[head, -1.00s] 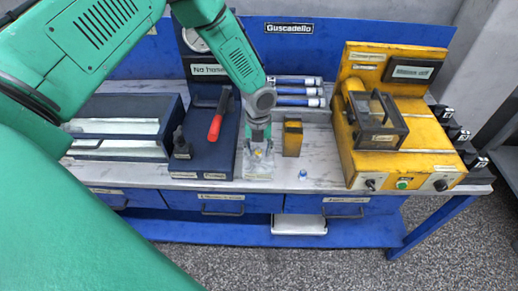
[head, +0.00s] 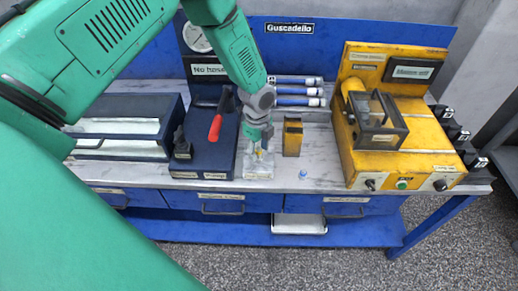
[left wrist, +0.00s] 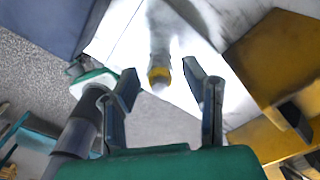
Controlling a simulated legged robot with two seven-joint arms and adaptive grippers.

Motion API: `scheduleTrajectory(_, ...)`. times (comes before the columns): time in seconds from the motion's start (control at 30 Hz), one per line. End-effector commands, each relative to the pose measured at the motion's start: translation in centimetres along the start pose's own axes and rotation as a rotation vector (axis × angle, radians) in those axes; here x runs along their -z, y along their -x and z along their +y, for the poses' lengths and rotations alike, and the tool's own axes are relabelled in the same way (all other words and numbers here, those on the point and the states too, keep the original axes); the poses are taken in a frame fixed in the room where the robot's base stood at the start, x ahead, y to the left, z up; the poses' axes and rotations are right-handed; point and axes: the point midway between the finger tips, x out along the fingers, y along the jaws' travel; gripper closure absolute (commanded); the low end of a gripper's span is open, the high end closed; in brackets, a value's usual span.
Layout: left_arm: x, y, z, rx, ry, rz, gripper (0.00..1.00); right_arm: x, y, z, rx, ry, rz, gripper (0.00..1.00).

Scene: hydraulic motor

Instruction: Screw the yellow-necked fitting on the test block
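The test block (head: 258,173) is a pale grey block near the front edge of the bench, left of the small yellow-and-black block. My left gripper (head: 260,156) points down over it and hides part of it. In the left wrist view, the yellow-necked fitting (left wrist: 158,74) shows as a grey body with a yellow ring. It lies between the fingertips of my left gripper (left wrist: 160,82), which are spread with a visible gap on both sides. The exact depth between tips and fitting is hard to tell. My right gripper is not in view.
A dark blue stand with a red handle (head: 215,128) rises close on the left. A yellow-and-black block (head: 292,138) stands just right of the gripper. A small blue piece (head: 303,174) lies near the bench edge. A large yellow machine (head: 400,150) fills the right.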

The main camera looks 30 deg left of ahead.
Motion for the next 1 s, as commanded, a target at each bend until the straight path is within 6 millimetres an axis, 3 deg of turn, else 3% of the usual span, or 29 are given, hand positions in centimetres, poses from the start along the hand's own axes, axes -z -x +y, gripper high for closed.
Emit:
scheduleTrajectory(0.13, 0.00, 0.03, 0.03, 0.002, 0.115, -0.001, 0.61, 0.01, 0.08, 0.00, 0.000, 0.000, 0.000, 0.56)
scheduleTrajectory(0.4, 0.03, 0.04, 0.10, 0.013, 0.663, 0.001, 0.61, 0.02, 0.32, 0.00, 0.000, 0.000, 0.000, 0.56)
scheduleTrajectory(0.5, -0.01, 0.02, 0.11, 0.016, 0.771, 0.002, 0.61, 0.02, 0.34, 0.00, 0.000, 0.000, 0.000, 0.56)
scheduleTrajectory(1.0, 0.07, -0.30, 0.04, 0.016, 0.798, 0.004, 0.61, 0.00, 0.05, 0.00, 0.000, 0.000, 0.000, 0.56)
